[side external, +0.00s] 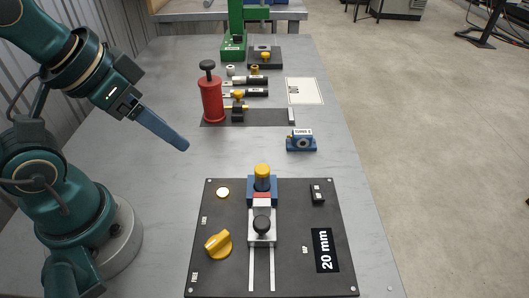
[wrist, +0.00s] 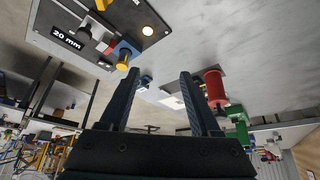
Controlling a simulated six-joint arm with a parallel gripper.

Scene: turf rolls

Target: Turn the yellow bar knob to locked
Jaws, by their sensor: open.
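The yellow bar knob (side external: 218,243) sits on the left front part of a dark board (side external: 340,280). Its bar looks slanted, with one end toward the left. Small white labels stand behind it (side external: 204,220) and in front of it (side external: 195,277); their text is too small to read. My gripper (side external: 183,146) is empty, in the air behind and to the left of the board, well apart from the knob. The wrist view shows its two fingers spread (wrist: 159,75) with nothing between them. There the knob (wrist: 102,4) is partly cut off at the top edge.
The board also carries a slide with a black knob (side external: 262,224), a yellow-capped blue block (side external: 262,171), a round light (side external: 222,192), a black switch (side external: 317,192) and a "20 mm" plate (side external: 325,250). A blue fixture (side external: 301,141) and red cylinder (side external: 212,98) stand behind.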

